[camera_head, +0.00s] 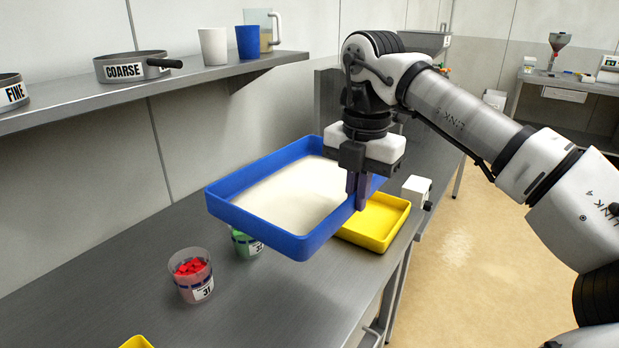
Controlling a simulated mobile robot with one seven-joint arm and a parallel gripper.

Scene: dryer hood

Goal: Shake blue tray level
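The blue tray (262,236) is in the middle of the view, above the steel bench. It holds a broad layer of white powder (297,193). The tray looks raised and tilted in the picture, with its near corner lowest; I cannot tell for sure how far from level it is. My gripper (357,190) points down at the tray's right wall, with its fingers on either side of the rim. The fingers look closed on that wall. The lower fingertip area is partly hidden by the wall.
A yellow tray (399,213) sits on the bench (125,262) behind and below the blue tray's right side. A cup with red pieces (190,275) and a green-filled cup (243,246) stand in front. A shelf (125,93) with pans and cups runs along the left wall.

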